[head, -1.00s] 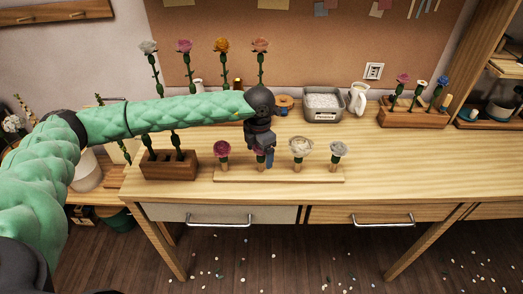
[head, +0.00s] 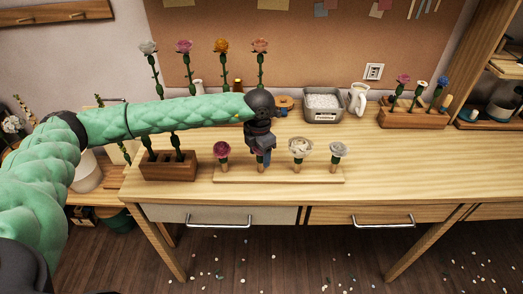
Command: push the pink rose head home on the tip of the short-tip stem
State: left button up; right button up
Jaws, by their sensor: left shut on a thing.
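My left gripper (head: 262,157) points down over the second place of the low wooden strip (head: 280,179). It is shut on a rose head there, which its fingers almost wholly hide; a bit of pink showed there a second ago, so I take it for the pink rose head. A light peg shows just below the fingers. Tall green stems stand behind and beside my arm, topped by a white (head: 148,47), a pink (head: 184,46), an orange (head: 222,45) and a peach flower (head: 260,45). I cannot tell which is the short-tip stem. My right gripper is not in view.
A wooden block (head: 170,169) holds stems at left. A grey tub (head: 323,116) and white jug (head: 358,100) stand behind. The table's right front is clear.

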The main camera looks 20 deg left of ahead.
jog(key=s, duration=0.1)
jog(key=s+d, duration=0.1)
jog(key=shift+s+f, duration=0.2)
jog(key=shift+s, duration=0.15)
